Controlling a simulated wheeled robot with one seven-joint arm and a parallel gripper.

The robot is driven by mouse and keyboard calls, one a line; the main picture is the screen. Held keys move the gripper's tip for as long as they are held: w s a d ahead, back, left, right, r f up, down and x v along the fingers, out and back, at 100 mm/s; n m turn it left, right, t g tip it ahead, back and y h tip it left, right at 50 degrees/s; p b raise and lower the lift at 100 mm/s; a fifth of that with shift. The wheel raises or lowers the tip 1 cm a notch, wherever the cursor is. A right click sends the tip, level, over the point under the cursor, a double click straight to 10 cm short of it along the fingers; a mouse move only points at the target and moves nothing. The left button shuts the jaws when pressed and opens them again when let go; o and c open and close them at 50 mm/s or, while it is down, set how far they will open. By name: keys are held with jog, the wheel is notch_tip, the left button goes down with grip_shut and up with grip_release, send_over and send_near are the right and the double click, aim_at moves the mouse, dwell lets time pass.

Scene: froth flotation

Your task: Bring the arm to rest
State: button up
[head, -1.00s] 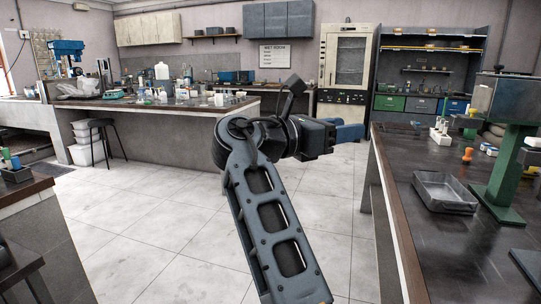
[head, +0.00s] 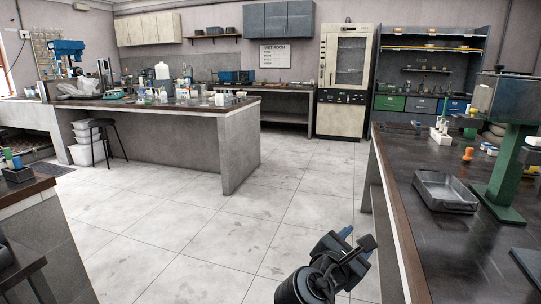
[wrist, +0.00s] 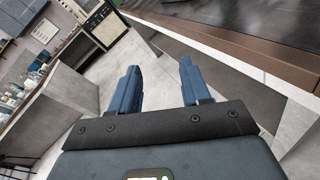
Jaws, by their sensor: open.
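My arm shows low in the head view, folded down near the bottom edge, just left of the right-hand bench. My gripper (head: 355,240) is only partly seen there, its blue fingers beyond the dark wrist. In the wrist view my gripper (wrist: 160,85) has its two blue fingers well apart, with only floor between them. It is open and empty, over the floor beside the bench.
The dark-topped right bench (head: 405,225) stands close to my gripper. It carries a metal tray (head: 445,204) and a green stand (head: 503,180). A long bench (head: 240,150) with glassware and a stool (head: 108,140) stand at left. The tiled floor (head: 190,230) between is clear.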

jog(key=s+d+f+m+y, duration=0.2)
jog(key=s+f+y, duration=0.2)
jog(key=s+f, duration=0.8)
jog(key=s+d+f+m+y, duration=0.1)
jog(key=s+f+m+y, duration=0.15)
jog(key=s, duration=0.55)
jog(key=s+f+m+y, duration=0.2)
jog(key=s+f+m, duration=0.2)
jog(key=s, duration=0.3)
jog(key=s+r+m+t+y, duration=0.1)
jog(key=s+r+m, duration=0.6)
jog(key=s, duration=0.4)
jog(key=s+r+m+t, duration=0.1)
jog(key=s+r+m, duration=0.7)
jog(key=s, duration=0.4)
jog(key=shift+s+d+r+t+y, duration=0.15)
jog(key=shift+s+d+t+y, duration=0.05)
jog(key=shift+d+t+y, duration=0.15)
